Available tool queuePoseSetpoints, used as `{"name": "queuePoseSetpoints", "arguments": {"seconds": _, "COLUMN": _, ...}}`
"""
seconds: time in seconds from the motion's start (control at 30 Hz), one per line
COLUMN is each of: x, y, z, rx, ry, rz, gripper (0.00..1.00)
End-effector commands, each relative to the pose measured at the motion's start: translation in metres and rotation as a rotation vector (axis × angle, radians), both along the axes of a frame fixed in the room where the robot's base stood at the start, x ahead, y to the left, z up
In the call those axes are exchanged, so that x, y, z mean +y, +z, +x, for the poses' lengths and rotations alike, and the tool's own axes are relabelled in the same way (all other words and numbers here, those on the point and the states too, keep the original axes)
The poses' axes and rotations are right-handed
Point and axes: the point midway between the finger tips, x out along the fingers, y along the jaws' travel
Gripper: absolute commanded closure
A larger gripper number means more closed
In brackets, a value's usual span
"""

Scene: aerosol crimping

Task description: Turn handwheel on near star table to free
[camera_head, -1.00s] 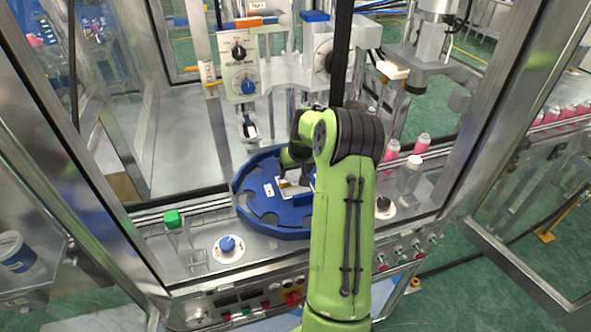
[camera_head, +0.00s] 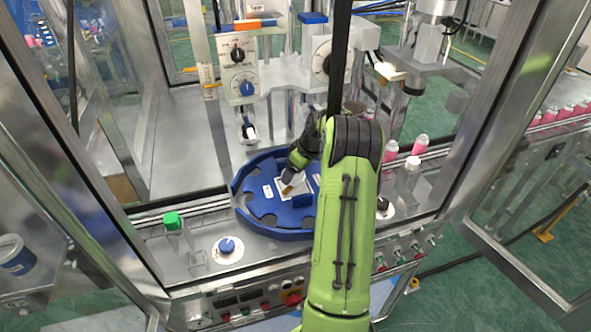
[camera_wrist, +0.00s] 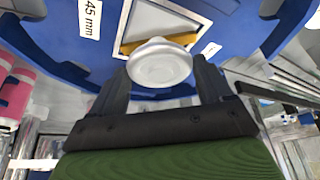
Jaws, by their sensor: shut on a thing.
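The near star table (camera_head: 280,226) is a blue notched disc on the machine's deck in the head view. In the wrist view its underside or face (camera_wrist: 55,35) fills the top, with a "45 mm" label. The handwheel (camera_wrist: 160,62) is a pale round knob in front of a white-framed square with a tan bar. My gripper (camera_wrist: 162,76) has its two dark fingers on either side of the knob, shut on it. In the head view my gripper (camera_head: 290,178) reaches to the table's middle from the upper right. The handwheel is hidden there.
A green-capped block (camera_head: 172,220) and a blue knob on a white dial (camera_head: 228,245) stand left of the table. The dial panel (camera_head: 240,70) and crimping column rise behind. Pink cans (camera_head: 391,151) stand at right. Metal frame posts flank the opening.

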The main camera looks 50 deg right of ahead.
Motion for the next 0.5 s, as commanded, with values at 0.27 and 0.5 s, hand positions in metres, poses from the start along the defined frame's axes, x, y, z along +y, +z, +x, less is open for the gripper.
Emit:
{"name": "queuePoseSetpoints", "arguments": {"seconds": 0.27, "x": -0.002, "y": 0.0006, "z": -0.0002, "rx": 0.001, "ry": 0.139, "rz": 0.0, "gripper": 0.52}}
{"name": "queuePoseSetpoints", "arguments": {"seconds": 0.5, "x": -0.0023, "y": 0.0002, "z": 0.0, "rx": 0.001, "ry": 0.188, "rz": 0.0, "gripper": 0.52}}
